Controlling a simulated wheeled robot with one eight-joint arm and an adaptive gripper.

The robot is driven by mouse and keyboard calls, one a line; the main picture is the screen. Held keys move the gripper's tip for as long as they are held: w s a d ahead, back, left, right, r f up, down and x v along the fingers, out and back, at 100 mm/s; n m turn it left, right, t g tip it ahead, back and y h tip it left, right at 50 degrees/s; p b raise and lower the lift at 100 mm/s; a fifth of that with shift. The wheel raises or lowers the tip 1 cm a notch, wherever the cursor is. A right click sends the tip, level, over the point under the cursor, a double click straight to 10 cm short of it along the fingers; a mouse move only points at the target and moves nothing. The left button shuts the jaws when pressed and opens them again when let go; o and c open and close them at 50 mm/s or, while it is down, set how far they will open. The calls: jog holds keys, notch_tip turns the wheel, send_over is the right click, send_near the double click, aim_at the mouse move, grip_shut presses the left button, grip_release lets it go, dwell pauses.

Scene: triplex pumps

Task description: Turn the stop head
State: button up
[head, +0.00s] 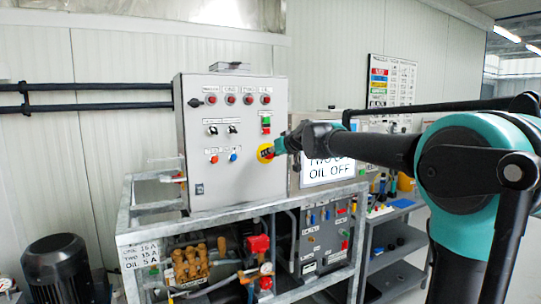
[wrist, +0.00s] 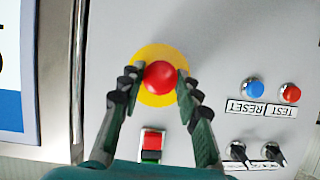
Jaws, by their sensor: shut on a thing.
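The stop head is a round red mushroom button (wrist: 160,77) on a yellow disc (wrist: 158,54) on the grey control panel. In the wrist view my gripper (wrist: 158,80) has a finger on each side of the red head and is shut on it. In the head view my gripper (head: 277,149) reaches the panel at the yellow disc (head: 264,153), and it hides most of the red head there.
A red and green switch (wrist: 152,145) lies close to the fingers. Blue (wrist: 254,89) and red (wrist: 290,93) buttons and black selector knobs (wrist: 238,151) sit to the right in the wrist view.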

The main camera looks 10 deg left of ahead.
jog(key=shift+m+g+y, duration=0.3)
jog(key=shift+m+y, duration=0.2)
jog(key=shift+m, duration=0.4)
jog(key=o, duration=1.2)
jog(key=shift+d, duration=0.15)
jog(key=v, duration=1.1)
jog(key=shift+s+d+r, duration=0.15)
jog(key=shift+s+d, duration=0.1)
